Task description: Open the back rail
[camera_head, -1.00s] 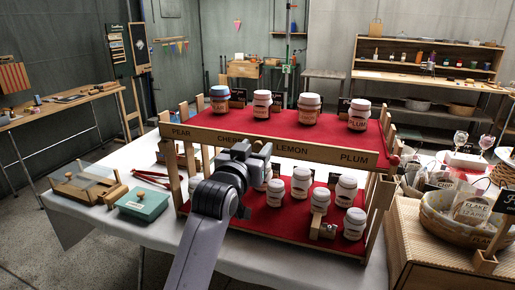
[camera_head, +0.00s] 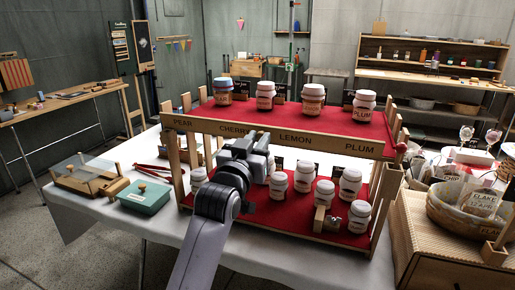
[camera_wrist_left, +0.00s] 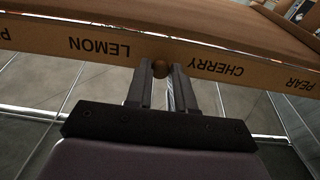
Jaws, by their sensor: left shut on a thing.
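A two-tier wooden rack with red shelves (camera_head: 290,123) stands on a white-covered table. Its upper front board (camera_head: 258,136) reads PEAR, CHERRY, LEMON and PLUM; it also shows upside down in the left wrist view (camera_wrist_left: 85,46). White-lidded jars stand on both tiers. My left gripper (camera_head: 262,150) is in front of this board, near CHERRY. In the left wrist view its fingers (camera_wrist_left: 160,88) are closed around a small round brown knob (camera_wrist_left: 160,68) on the board, between LEMON and CHERRY. The back rail is not clear to tell. My right gripper is out of view.
A teal box (camera_head: 145,197) and a wooden case with a clear lid (camera_head: 88,181) lie left of the rack. A wicker basket (camera_head: 465,218) stands on a ribbed wooden stand at right. A wooden block (camera_head: 320,219) sits at the lower shelf's front.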

